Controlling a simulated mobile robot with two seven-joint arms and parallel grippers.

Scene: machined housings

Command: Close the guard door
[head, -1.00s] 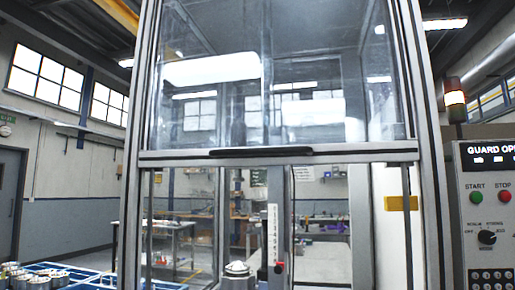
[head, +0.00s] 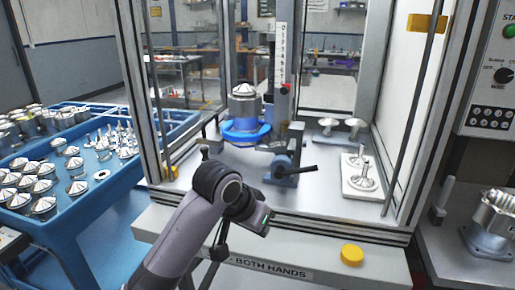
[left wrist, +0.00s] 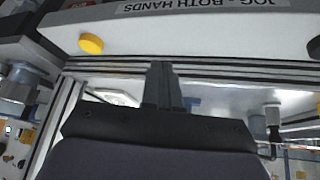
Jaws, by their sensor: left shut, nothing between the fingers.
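The head view now looks into the open front of the guard enclosure, between its metal posts (head: 131,90). The guard door itself, with its handle bar, is not in this view. My left gripper (head: 257,218) is low in front of the opening, near the front sill (head: 340,222); its fingertips are not clear there. In the left wrist view its dark fingers (left wrist: 162,85) are together and empty, near the sill rails (left wrist: 225,72). No door handle shows near them. My right gripper is not in view.
Inside stand a capped housing (head: 243,108) on a blue ring, a black-handled clamp (head: 285,168) and a white block (head: 372,188) with metal parts. A yellow button (head: 351,255) is on the front panel. Blue trays (head: 110,185) of parts stand left; a control box (head: 488,85) stands right.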

